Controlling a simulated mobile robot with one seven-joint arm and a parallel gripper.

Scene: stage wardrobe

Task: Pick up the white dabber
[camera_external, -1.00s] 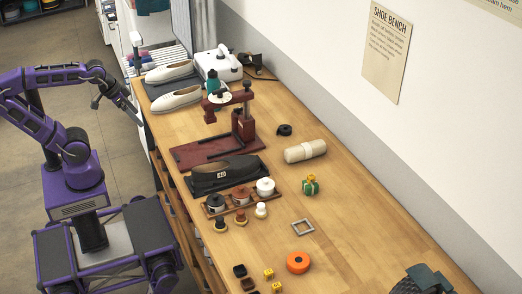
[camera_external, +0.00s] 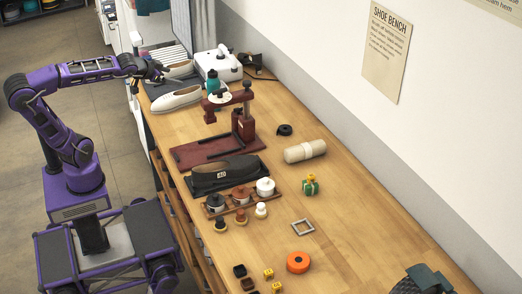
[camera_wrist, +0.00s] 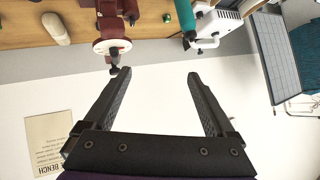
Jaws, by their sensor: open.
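The white dabber (camera_external: 261,209) stands on the bench in the external view, the rightmost of three small dabbers, in front of a rack of round jars. It has a white top and a brownish lower part. A brown dabber (camera_external: 241,217) and a black dabber (camera_external: 220,223) stand to its left. My gripper (camera_external: 158,72) is far from it, above the bench's far end near the pale shoes. In the wrist view, my gripper (camera_wrist: 157,78) is open with nothing between its fingers. The white dabber does not show in that view.
The wooden jar rack (camera_external: 239,201), black shoe form (camera_external: 225,174) and dark red press (camera_external: 243,126) stand between my gripper and the dabber. Bare bench lies right of the dabber.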

